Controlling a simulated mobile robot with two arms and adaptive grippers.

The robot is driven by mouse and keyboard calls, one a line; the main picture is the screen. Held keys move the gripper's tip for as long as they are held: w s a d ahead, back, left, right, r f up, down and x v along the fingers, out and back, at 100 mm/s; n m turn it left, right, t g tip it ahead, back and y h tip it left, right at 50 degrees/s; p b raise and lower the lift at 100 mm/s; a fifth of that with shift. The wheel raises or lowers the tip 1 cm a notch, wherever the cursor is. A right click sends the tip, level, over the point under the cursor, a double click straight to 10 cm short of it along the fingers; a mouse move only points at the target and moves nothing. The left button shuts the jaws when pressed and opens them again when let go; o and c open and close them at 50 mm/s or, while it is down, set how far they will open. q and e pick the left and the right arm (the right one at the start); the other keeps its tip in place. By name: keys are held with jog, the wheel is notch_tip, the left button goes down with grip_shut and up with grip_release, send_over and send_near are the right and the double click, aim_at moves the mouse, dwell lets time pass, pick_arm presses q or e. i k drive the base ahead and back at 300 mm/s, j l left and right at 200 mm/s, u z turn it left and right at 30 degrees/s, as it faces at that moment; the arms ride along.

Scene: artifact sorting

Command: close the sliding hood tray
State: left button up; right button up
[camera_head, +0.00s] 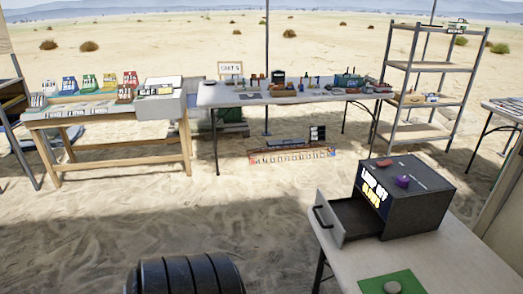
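A dark box (420,200) with white and yellow lettering on its front stands on the light table at the right. Its sliding tray (333,226), with a grey front panel and a dark handle, is pulled out toward the left. The tray's inside looks dark, and I see nothing clear in it. I cannot tell for sure that this is the hood tray the task names. Neither of my grippers shows in the head view.
A red item and a purple item (402,181) lie on the box. A green mat (393,283) with a round grey object lies in front. Behind are a long table (235,98), a wooden bench (115,110) and a shelf rack (418,133). Open sand lies between.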

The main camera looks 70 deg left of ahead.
aim_at(348, 219)
jog(key=u, duration=1.55)
